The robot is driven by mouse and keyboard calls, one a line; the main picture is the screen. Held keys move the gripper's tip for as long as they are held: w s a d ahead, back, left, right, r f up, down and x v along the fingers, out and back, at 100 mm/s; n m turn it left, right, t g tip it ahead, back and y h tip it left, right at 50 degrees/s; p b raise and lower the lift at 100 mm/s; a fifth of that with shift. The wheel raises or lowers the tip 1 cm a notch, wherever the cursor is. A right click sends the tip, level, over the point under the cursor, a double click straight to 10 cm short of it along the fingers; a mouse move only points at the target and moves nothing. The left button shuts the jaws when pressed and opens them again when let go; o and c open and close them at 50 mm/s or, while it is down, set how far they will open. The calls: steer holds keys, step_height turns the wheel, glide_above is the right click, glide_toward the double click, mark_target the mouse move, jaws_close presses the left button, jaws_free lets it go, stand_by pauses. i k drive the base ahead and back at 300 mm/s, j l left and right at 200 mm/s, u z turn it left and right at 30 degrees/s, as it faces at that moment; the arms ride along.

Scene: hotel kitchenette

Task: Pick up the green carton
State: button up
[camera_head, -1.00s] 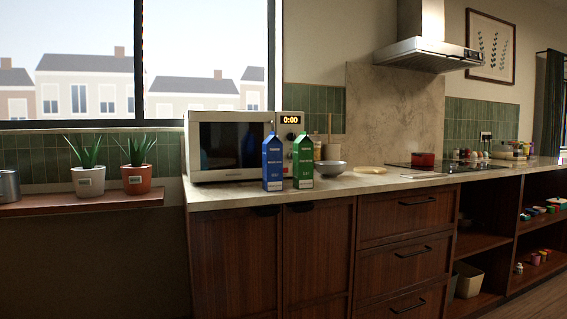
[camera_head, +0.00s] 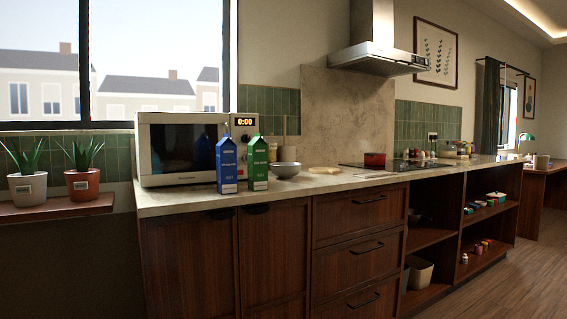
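The green carton (camera_head: 258,163) stands upright on the counter, in front of the right end of the microwave. A blue carton (camera_head: 227,166) of similar shape stands close on its left. Neither carton is hidden from view on its front side. My gripper is not in view.
The counter (camera_head: 300,187) holds a microwave (camera_head: 183,150) behind the cartons. A grey bowl (camera_head: 286,169) is just right of the green carton, with a yellowish flat item (camera_head: 325,170) further right. A red pot (camera_head: 375,160) is on the cooktop. Floor (camera_head: 500,280) is clear at right.

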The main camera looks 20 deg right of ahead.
mark_target(257, 148)
steer(key=i+j, duration=0.2)
steer(key=j, duration=0.15)
steer(key=i+j+z, duration=0.2)
steer(key=i+j, duration=0.2)
steer(key=j, duration=0.25)
